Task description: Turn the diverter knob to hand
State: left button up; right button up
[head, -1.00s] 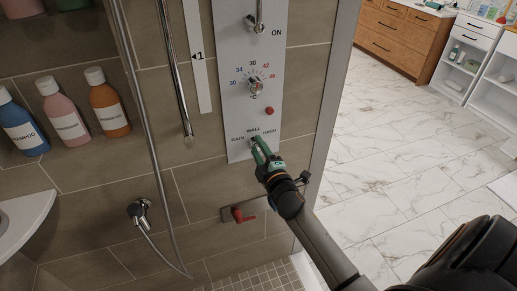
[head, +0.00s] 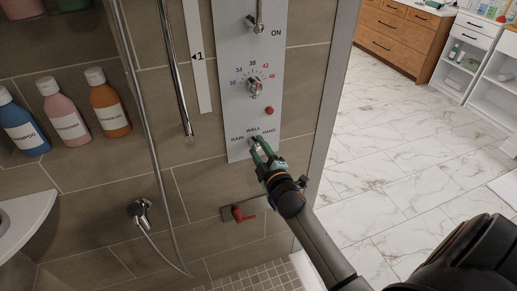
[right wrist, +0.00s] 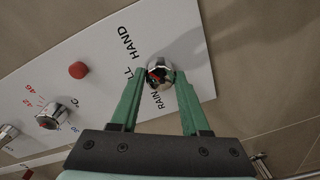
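The diverter knob (right wrist: 160,72) is a small round chrome knob low on the white shower panel (head: 248,60). Printed words RAIN, WALL and HAND surround it. In the head view it is mostly hidden behind my right gripper (head: 262,148). In the right wrist view my right gripper (right wrist: 160,78) has its green fingers apart, with the knob between or just beyond the tips. I cannot tell whether they touch it. A small red and dark mark shows on the knob, but its pointing is unclear. My left gripper is not in view.
Above the knob are a red button (head: 269,111) and a temperature dial (head: 254,86). A red-handled valve (head: 240,215) sits below. A hose (head: 150,140) hangs left, near bottles (head: 66,122) in a niche. Open marble floor lies right.

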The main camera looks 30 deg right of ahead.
jog(key=o, duration=0.5)
jog(key=shift+c, duration=0.2)
jog(key=v, duration=1.2)
jog(key=shift+s+b, duration=0.3)
jog(key=shift+b, duration=0.15)
jog(key=s+a+f+m+g+y, duration=0.3)
jog(key=s+a+f, duration=0.4)
jog(key=f, duration=0.3)
jog(key=s+a+f+m+g+y, duration=0.3)
jog(key=s+a+f+m+g, duration=0.2)
jog(key=f, duration=0.6)
jog(key=s+a+p, duration=0.1)
jog(key=s+a, duration=0.1)
jog(key=a, duration=0.1)
jog(key=shift+s, duration=0.35)
